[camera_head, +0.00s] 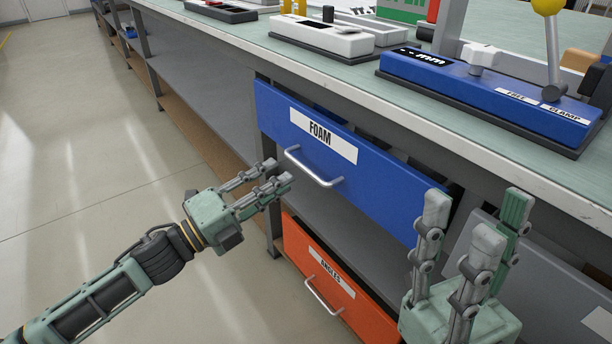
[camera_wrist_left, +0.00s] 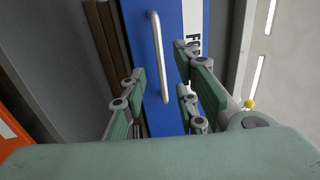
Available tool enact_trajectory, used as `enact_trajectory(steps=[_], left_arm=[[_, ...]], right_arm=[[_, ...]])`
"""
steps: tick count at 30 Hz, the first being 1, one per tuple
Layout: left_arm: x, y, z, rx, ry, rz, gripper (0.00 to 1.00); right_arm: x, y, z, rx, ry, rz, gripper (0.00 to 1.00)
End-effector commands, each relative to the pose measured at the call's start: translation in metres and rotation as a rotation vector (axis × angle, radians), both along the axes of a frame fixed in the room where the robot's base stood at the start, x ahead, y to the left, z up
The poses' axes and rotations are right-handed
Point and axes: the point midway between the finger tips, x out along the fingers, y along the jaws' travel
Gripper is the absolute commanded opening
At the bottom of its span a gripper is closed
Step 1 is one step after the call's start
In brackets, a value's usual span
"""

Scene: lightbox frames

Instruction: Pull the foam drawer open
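The blue foam drawer (camera_head: 375,185) sits under the bench top, with a white FOAM label and a silver bar handle (camera_head: 313,168). A dark gap shows above its front; I cannot tell how far it stands out. My left gripper (camera_head: 276,174) is open, its fingers pointing at the handle's left part. In the left wrist view the handle (camera_wrist_left: 158,60) runs up the picture between the lines of the open fingers (camera_wrist_left: 162,82), apparently just beyond the tips. No grip on it shows. My right gripper (camera_head: 476,215) is open and empty, fingers up, in front of the drawer's right end.
An orange ANGLES drawer (camera_head: 335,285) with its own handle lies below, and a grey drawer (camera_head: 535,275) to the right. The bench top (camera_head: 345,75) carries a blue clamp fixture (camera_head: 480,90) and a white device (camera_head: 322,38). The floor (camera_head: 95,150) at the left is clear.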

Motion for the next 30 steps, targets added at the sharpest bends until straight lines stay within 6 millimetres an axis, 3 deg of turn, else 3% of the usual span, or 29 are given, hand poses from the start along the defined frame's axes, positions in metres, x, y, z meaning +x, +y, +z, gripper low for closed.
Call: enact_trajectory(steps=[13,25,30], left_arm=[[0.037,-0.05,0.012,-0.002,0.0,0.001,0.28],[0.042,-0.056,0.014,-0.001,0.003,0.001,0.27],[0.042,-0.056,0.014,-0.002,0.003,0.002,0.12]], right_arm=[[0.003,0.001,-0.007,-0.003,-0.018,-0.002,0.4],[0.004,0.002,-0.004,-0.006,-0.023,-0.001,0.4],[0.004,0.002,-0.004,-0.006,-0.023,-0.001,0.4]])
